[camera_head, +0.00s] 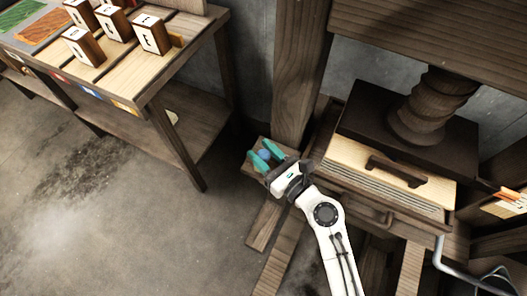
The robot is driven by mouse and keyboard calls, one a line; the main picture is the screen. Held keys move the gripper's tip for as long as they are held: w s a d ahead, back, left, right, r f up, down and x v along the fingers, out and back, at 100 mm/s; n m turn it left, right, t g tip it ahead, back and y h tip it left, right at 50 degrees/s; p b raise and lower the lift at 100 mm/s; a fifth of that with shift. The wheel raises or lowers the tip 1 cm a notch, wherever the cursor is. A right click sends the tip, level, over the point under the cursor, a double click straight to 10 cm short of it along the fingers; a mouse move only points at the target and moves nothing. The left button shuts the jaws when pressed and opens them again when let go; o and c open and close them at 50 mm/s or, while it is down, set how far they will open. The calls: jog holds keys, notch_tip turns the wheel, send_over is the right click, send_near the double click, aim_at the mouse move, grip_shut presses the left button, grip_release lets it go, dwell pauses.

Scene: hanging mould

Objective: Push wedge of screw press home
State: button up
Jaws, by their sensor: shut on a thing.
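The screw press (432,108) stands at the right, with a thick dark wooden screw above a dark pressing block (400,140). A small wooden block (252,167), which looks like the wedge, sits at the left foot of the press's upright post (297,80). My gripper (264,155) has teal fingers, one on each side of a small blue knob-like piece at this block, and is shut on it. My wrist and fingers cover part of the block, so I cannot tell how far it is inserted or whether it touches the post.
A pale board with a dark handle (397,170) lies under the pressing block, above a stack of sheets. A wooden table (110,75) with several lettered blocks (154,34) stands at the upper left. The concrete floor (130,220) at the left is clear.

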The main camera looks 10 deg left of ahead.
grip_shut()
jog(key=d, duration=0.1)
jog(key=s+d, duration=0.1)
jog(key=d, duration=0.1)
jog(key=shift+s+d, duration=0.1)
jog(key=shift+d, duration=0.05)
jog(key=o, duration=0.9)
grip_release()
jog(key=shift+d, duration=0.1)
jog(key=v, duration=1)
jog(key=shift+s+d, duration=0.25)
jog(key=shift+s, duration=0.05)
